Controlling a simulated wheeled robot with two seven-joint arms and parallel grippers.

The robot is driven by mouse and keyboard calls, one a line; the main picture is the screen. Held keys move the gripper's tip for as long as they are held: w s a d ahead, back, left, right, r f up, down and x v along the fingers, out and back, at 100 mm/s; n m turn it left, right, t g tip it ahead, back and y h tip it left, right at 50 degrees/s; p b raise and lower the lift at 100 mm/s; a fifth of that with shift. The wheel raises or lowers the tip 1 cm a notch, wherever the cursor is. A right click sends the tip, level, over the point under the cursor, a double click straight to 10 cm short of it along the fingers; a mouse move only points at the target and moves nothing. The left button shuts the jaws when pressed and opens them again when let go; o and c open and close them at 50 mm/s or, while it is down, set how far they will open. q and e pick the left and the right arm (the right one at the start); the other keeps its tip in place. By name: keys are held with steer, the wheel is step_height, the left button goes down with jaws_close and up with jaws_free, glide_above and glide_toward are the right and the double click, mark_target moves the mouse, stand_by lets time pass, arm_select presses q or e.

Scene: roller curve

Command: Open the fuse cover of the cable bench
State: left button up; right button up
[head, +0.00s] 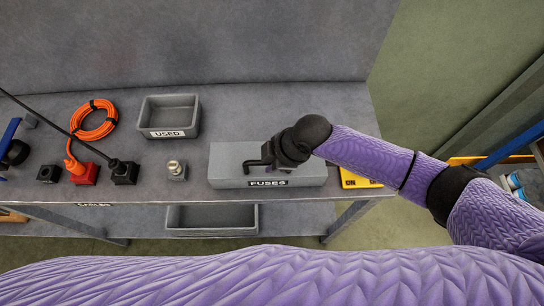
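The fuse box (223,168) is a grey box with a flat closed-looking top and a "FUSES" label on its front edge. It sits on the bench top right of centre. My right gripper (266,164) is over the box, with its black fingers pointing left and low against or just above the cover. A thin dark bar shows at the fingers; I cannot tell whether it is a handle or a finger. The gripper's own body hides part of the cover, and whether it is open or shut is unclear. My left gripper is not in view.
The grey bench (330,110) holds a "USED" tray (168,132), an orange cable coil (95,120), a red socket block (84,174), black blocks and a small metal fitting (177,170). A yellow sign (352,181) lies right of the box. An open bin (212,218) is below.

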jaws_close()
stand_by(1.1)
